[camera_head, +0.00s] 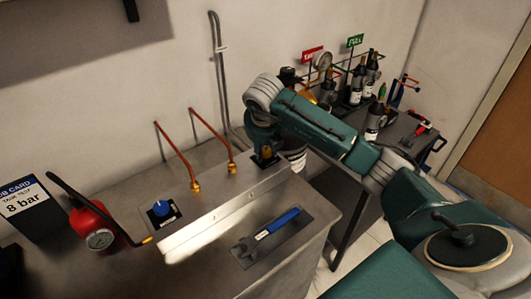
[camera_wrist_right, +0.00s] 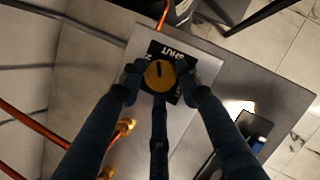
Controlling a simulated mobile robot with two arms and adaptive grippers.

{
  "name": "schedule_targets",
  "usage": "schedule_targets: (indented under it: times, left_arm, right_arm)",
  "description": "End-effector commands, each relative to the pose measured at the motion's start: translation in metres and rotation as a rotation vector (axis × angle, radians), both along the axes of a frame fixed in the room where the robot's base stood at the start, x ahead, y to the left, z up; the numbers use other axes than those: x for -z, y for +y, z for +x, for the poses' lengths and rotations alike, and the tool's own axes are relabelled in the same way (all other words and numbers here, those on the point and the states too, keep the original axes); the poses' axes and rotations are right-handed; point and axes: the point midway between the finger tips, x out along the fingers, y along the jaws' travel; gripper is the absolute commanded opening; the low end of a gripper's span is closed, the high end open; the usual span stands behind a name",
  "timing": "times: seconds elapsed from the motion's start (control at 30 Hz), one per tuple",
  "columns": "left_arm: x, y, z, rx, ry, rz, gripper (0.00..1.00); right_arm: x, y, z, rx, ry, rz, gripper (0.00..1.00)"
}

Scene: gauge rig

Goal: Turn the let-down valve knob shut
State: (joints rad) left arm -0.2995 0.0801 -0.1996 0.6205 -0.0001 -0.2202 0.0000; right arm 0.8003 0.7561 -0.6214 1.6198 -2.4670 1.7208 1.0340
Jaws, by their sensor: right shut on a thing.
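The let-down valve knob is the round yellow knob (camera_wrist_right: 159,76) in the right wrist view. It has a dark pointer mark and sits on a black plate (camera_wrist_right: 172,54) lettered SHUT. The pointer points roughly up the picture, with the SHUT lettering at upper right. My right gripper (camera_wrist_right: 160,82) is shut on the knob, one finger on each side and a third below. In the head view my right gripper (camera_head: 264,146) comes down over the far right end of the steel panel, and the knob is mostly hidden. My left gripper is not in view.
A blue knob (camera_head: 161,208) stands at the panel's left. Copper pipes (camera_head: 212,129) rise behind. A blue-handled wrench (camera_head: 268,232) lies on a dark mat in front. A red cylinder with a gauge (camera_head: 88,225) and a job card (camera_head: 25,207) stand left. Bottles (camera_head: 357,84) crowd the back table.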

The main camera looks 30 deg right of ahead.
Motion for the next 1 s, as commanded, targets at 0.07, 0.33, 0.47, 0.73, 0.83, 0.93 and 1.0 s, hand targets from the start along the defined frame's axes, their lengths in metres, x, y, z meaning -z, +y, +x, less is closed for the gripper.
schedule_targets:
  times: [0.07, 0.33, 0.47, 0.73, 0.83, 0.93, 1.0]
  left_arm:
    - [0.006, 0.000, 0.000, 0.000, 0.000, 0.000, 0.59]
    - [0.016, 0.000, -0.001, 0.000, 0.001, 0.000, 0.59]
    - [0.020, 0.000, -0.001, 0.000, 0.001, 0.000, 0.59]
    - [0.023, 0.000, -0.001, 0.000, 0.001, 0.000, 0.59]
    - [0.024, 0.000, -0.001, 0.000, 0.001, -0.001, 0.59]
    - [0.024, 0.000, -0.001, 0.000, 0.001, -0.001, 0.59]
    - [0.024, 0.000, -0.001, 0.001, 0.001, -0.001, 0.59]
  right_arm:
    - [-0.007, -0.003, 0.007, 0.078, -0.023, -0.005, 0.07]
    - [-0.006, -0.003, 0.006, 0.300, -0.020, -0.005, 0.07]
    - [-0.006, -0.003, 0.007, 0.380, -0.019, -0.006, 0.07]
    - [-0.007, -0.004, 0.006, 0.481, -0.018, -0.006, 0.07]
    - [-0.008, -0.004, 0.007, 0.497, -0.018, -0.005, 0.07]
    - [-0.008, -0.004, 0.006, 0.506, -0.017, -0.006, 0.07]
    - [-0.008, -0.004, 0.006, 0.509, -0.017, -0.006, 0.07]
